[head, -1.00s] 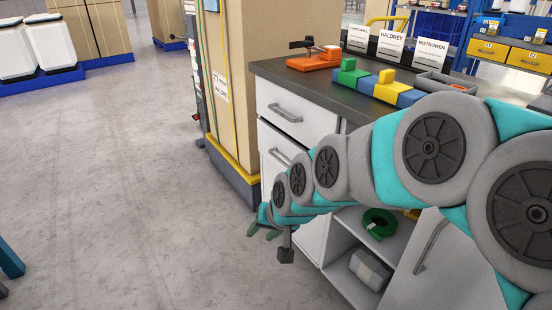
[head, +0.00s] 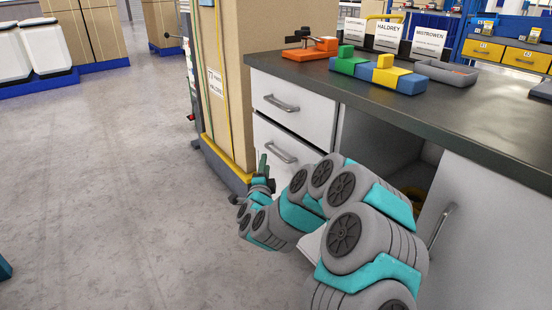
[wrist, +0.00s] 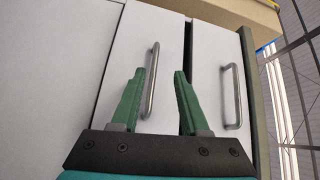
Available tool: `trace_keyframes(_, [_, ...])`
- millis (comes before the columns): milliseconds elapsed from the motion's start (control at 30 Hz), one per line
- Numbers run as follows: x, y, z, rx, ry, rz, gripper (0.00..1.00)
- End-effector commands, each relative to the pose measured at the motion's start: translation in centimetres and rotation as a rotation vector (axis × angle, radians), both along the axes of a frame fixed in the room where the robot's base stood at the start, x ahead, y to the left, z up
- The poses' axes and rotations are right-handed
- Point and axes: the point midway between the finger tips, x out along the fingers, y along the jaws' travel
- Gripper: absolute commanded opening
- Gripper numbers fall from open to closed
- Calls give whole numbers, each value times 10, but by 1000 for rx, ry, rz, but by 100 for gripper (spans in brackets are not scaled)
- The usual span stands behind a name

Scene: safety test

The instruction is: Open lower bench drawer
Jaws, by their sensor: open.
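The lower bench drawer (head: 263,131) is a white front below the upper drawer (head: 318,112), and both look shut. Its grey bar handle (head: 279,152) is at the left end of the bench. My gripper (head: 264,166) is just in front of and slightly below that handle in the head view. In the wrist view, which is turned sideways, my gripper (wrist: 159,72) has its green fingers spread. The lower handle (wrist: 151,82) shows between them, nearer the left finger. I cannot tell how far off it is. The upper handle (wrist: 232,96) is right of the fingers.
A tall cardboard stack (head: 228,80) stands close left of the drawers. My arm covers part of the open shelf.

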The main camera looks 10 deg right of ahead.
Motion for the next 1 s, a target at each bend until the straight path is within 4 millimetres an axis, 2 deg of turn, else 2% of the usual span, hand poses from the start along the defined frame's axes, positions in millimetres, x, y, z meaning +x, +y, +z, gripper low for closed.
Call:
trace_keyframes(33, [-1,-7,-8,5,-20,-32,45])
trace_keyframes(133, [-2,-18,-11,15,-56,-76,45])
trace_keyframes(367, [3,-25,-9,17,-74,-94,45])
trace_keyframes(1000, [67,-44,0,17,-70,-89,45])
